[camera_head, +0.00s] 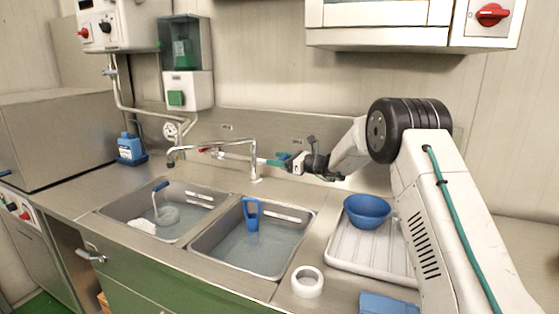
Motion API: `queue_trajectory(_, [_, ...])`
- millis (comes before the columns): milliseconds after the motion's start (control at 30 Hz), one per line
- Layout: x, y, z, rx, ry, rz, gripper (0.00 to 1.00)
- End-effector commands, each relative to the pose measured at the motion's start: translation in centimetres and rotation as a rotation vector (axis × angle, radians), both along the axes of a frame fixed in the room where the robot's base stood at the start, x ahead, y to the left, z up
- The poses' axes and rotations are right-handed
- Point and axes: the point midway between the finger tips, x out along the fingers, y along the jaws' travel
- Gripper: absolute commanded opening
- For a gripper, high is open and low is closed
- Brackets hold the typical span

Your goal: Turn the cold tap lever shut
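The steel tap (254,166) stands behind the sinks, with its long spout reaching left over the left basin. A red lever (207,150) shows on the left side of the tap body. A small blue-green piece (275,162), which looks like the cold lever, sticks out on the right side. My gripper (290,160) is right at this piece, coming from the right. It is too small to tell whether the fingers touch the lever, or whether they are open or shut. Part of the lever may be hidden by the gripper.
Two basins hold water: the left (122,209) has a blue-handled tool (158,194), the right (222,262) a blue-handled scoop (252,214). A blue bowl (367,211) stands on the white drainer (352,248). A tape roll (307,282) and blue cloth (386,304) lie in front.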

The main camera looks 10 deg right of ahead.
Motion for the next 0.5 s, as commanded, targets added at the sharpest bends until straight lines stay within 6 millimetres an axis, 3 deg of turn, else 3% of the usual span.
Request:
queue_trajectory(33, [0.1,-0.1,0.2,0.000,-0.003,-0.003,0.74])
queue_trajectory(100, [0.1,-0.1,0.2,0.000,-0.003,-0.002,0.85])
queue_trajectory(367, [0.0,-0.2,0.1,0.001,-0.001,-0.001,0.85])
queue_trajectory(500, [-0.7,-1.3,0.1,0.001,-0.001,-0.004,0.85])
